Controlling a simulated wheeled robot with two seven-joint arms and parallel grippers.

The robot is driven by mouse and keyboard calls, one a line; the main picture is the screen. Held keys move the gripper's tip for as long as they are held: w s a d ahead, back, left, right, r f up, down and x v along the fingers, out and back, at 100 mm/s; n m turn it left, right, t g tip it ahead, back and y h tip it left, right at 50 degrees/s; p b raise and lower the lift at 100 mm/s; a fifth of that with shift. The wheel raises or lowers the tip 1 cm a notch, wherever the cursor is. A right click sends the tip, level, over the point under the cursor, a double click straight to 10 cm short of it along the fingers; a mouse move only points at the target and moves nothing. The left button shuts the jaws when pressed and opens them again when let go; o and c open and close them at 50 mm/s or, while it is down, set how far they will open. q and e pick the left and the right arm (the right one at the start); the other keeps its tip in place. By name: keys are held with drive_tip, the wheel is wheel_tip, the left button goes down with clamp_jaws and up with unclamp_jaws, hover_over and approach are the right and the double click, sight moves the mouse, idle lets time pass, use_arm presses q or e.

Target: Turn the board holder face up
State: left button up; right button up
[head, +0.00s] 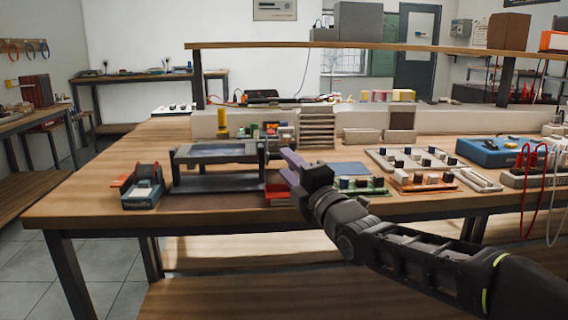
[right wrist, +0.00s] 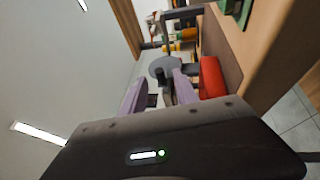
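The board holder (head: 218,184) is a dark frame on the workbench, left of centre in the head view, with a flat grey panel (head: 222,152) held level between its uprights. My right gripper (head: 287,166) is at the holder's right end, its purple fingers pointing left toward the right upright. In the right wrist view the fingers (right wrist: 160,97) are spread apart. A round grey disc with a dark knob (right wrist: 161,70) lies ahead of and between them. I cannot tell whether the fingers touch the knob. My left gripper is out of view.
A red box (head: 278,193) lies under my right gripper and also shows beside the fingers in the right wrist view (right wrist: 211,77). A tape dispenser (head: 143,188) stands left of the holder. A green board (head: 362,186) and a blue mat (head: 349,169) lie to the right. The bench's front strip is clear.

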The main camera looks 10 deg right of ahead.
drive_tip(key=shift+x, duration=1.2)
drive_tip(key=shift+c, duration=0.2)
clamp_jaws()
idle(0.4)
